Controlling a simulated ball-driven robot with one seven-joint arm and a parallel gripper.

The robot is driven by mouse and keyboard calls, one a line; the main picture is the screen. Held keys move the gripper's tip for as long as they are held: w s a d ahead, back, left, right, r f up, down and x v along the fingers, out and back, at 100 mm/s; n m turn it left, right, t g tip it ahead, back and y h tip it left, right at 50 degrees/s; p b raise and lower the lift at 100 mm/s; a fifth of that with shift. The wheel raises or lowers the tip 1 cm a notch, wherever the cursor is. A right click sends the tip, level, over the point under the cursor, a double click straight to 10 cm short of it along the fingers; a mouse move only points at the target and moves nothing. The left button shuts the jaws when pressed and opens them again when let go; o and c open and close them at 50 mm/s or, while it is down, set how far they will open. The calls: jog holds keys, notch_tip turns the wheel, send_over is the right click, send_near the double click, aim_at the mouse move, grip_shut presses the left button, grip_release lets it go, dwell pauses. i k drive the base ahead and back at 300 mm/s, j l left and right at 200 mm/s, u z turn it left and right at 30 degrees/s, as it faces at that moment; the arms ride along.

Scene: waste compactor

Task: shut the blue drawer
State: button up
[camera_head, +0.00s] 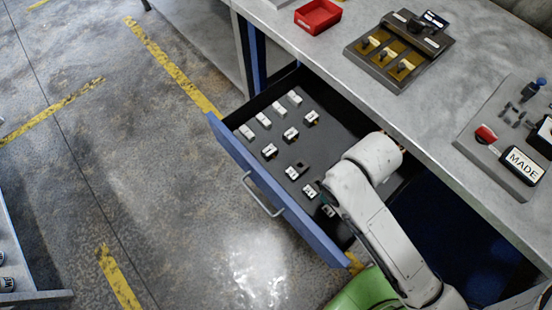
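The blue drawer (275,188) is pulled well out from under the grey workbench, with its blue front toward the lower left. A light metal handle (262,197) is on the outside of that front. The dark drawer floor holds several small white-and-black blocks with labels. My white arm reaches in from the lower right and passes over the drawer's right part, hiding some of it. A small dark piece at the arm's left edge lies over the drawer; I cannot tell whether it is my gripper. No fingertips can be made out, and no contact with the handle shows.
Concrete floor with yellow lines lies free in front of the drawer. Another grey unit (18,262) stands at the lower left.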

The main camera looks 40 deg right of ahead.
aim_at(340, 126)
jog(key=k+j, duration=0.1)
jog(key=k, duration=0.25)
jog(key=k+j, duration=0.1)
jog(key=k, duration=0.2)
jog(key=j, duration=1.2)
jog(key=i+z, duration=0.05)
jog(key=i, duration=0.05)
